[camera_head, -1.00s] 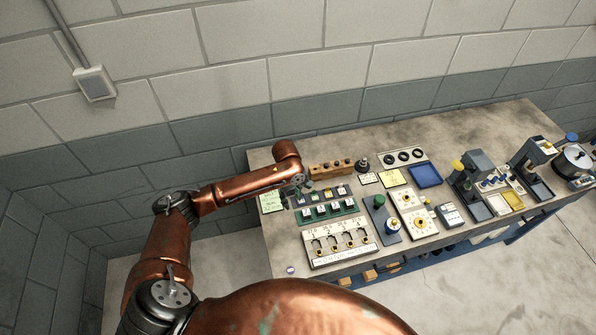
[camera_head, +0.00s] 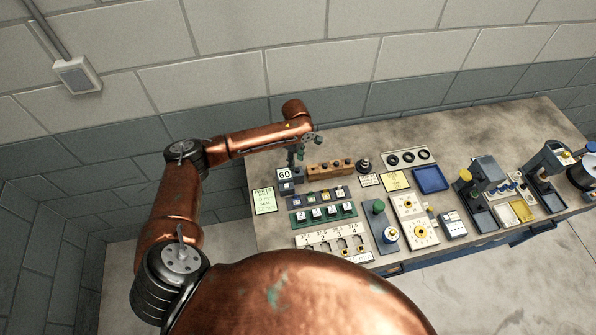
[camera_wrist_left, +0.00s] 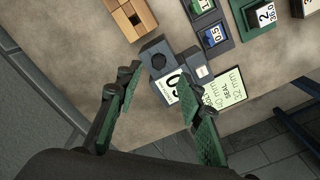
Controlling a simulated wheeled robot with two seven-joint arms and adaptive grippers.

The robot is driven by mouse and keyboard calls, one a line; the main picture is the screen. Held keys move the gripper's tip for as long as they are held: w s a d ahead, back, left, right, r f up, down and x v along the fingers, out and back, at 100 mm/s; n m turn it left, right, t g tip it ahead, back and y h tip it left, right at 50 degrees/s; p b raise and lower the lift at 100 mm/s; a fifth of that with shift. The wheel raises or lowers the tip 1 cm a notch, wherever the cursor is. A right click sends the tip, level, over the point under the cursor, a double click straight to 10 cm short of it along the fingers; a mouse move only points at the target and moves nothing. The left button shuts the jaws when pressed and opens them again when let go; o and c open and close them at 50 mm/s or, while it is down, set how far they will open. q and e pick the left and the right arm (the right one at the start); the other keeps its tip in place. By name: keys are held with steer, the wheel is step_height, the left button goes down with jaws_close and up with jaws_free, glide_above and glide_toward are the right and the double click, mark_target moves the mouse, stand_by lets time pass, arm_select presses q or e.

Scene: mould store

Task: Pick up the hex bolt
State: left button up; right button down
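My left gripper (camera_head: 296,160) hangs over the back left of the bench, close to a dark block with a "60" label (camera_head: 285,173). In the left wrist view its green-padded fingers (camera_wrist_left: 163,118) are spread wide, with nothing held between them. Beyond the fingertips stands the dark grey block (camera_wrist_left: 149,49), with a dark round piece or hole (camera_wrist_left: 159,61) in it. I cannot tell whether this is the hex bolt, and I cannot pick out the bolt for certain elsewhere. My right gripper is not in view.
A wooden block with holes (camera_head: 330,168) stands right of the gripper; it also shows in the wrist view (camera_wrist_left: 128,18). A green label card (camera_head: 263,201) lies at the left edge. Rows of numbered gauges (camera_head: 325,214) fill the front. The wall is close behind.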

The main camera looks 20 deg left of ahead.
mark_target(297, 169)
arm_select(q)
steer(key=shift+d+f+p, duration=0.15)
steer(key=shift+f+p, duration=0.3)
steer(key=shift+f, duration=1.9)
steer(key=shift+w, duration=0.1)
steer(key=shift+c, duration=0.5)
jaws_close()
